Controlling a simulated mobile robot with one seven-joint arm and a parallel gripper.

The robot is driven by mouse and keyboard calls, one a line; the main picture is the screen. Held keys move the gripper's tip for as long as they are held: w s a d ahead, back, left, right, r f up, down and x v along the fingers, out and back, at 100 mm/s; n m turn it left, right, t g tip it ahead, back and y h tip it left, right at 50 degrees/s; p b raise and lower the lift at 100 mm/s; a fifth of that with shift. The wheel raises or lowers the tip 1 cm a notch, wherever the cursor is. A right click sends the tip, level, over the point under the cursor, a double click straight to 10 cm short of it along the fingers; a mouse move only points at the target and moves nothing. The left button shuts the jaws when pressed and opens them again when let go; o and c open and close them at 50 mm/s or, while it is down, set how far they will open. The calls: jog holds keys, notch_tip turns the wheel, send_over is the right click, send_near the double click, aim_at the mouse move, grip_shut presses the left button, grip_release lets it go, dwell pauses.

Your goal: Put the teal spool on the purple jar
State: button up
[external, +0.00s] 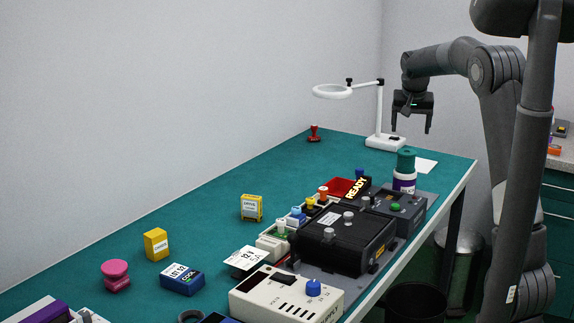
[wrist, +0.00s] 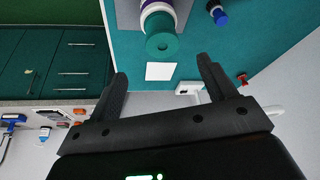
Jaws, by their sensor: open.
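The teal spool (external: 405,160) sits upright on top of the purple jar (external: 404,184), a jar with a white band, near the right edge of the green table. In the wrist view the spool's round end with a centre hole (wrist: 163,44) faces me, with the jar (wrist: 157,10) behind it. My gripper (external: 411,127) is open and empty, above the spool and apart from it. In the wrist view, the spool lies beyond the open fingers (wrist: 163,72).
A white magnifier lamp (external: 384,142) stands behind the jar, with a white sheet (external: 425,166) nearby. A red tray (external: 340,187) lies left. The table's back left is mostly clear.

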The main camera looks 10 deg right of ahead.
jog(key=s+a+r+n+y, duration=0.1)
jog(key=s+r, duration=0.2)
jog(key=s, duration=0.8)
jog(key=s+a+r+n, duration=0.1)
jog(key=s+r, duration=0.2)
jog(key=s, duration=0.7)
jog(key=s+a+f+n, duration=0.1)
jog(key=s+f, duration=0.2)
jog(key=s, duration=0.7)
jog(key=s+a+f+n+t, duration=0.1)
jog(key=s+f, duration=0.2)
jog(key=s, duration=0.7)
jog(key=shift+y, duration=0.4)
